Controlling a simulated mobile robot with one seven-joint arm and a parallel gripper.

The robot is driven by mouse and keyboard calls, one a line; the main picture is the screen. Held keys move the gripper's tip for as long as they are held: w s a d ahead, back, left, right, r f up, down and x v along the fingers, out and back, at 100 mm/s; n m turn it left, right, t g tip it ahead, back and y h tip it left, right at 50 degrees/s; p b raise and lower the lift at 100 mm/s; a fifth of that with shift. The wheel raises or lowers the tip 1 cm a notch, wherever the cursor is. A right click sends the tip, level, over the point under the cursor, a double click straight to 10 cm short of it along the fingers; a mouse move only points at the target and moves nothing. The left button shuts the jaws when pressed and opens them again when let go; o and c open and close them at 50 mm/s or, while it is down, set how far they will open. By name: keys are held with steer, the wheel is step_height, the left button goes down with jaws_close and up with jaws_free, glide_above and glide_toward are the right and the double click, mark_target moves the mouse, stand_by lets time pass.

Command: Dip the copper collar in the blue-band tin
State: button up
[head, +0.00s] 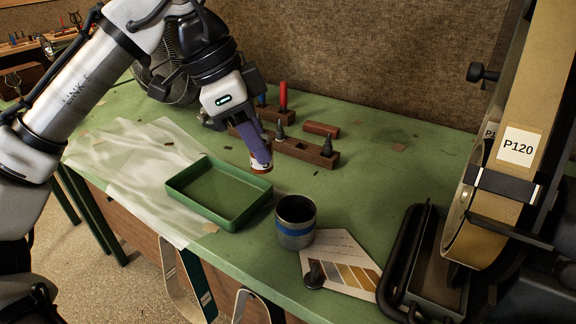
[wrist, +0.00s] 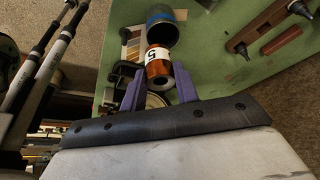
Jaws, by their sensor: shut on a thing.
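The copper collar (head: 261,167) is held at the tips of my gripper (head: 258,150), above the bench and behind the green tray's right end. In the wrist view the collar (wrist: 158,68) is orange-brown with a white label, between the two purple fingers of my gripper (wrist: 159,88). The blue-band tin (head: 295,235) stands upright on the bench, in front and to the right of the collar, apart from it. Its top is open and its inside looks dark. The tin (wrist: 163,28) also shows beyond the collar in the wrist view.
A green tray (head: 205,217) lies left of the tin, partly on a translucent sheet (head: 110,160). A color card (head: 345,262) lies right of the tin. Wooden holders with pegs (head: 310,150) stand behind. A belt sander (head: 490,190) stands at right.

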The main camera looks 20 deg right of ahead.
steer(key=shift+s+d+f+m+g+b, duration=0.15)
steer(key=shift+d+f+m+b, duration=0.3)
steer(key=shift+d+f+b, duration=1.25)
steer(key=shift+w+d+f+m+g+b, duration=0.15)
steer(key=shift+f+m+b, duration=0.4)
steer(key=shift+f, duration=2.3)
steer(key=shift+s+d+f+m+g+b, duration=0.1)
steer(key=shift+d+f+m+b, duration=0.2)
steer(key=shift+d+f+b, duration=1.4)
steer(key=shift+a+f+p, duration=0.4)
steer(key=shift+a+f, duration=0.15)
steer(key=shift+a, duration=0.2)
step_height(320, 180, up, 8)
steer(key=p, duration=0.8)
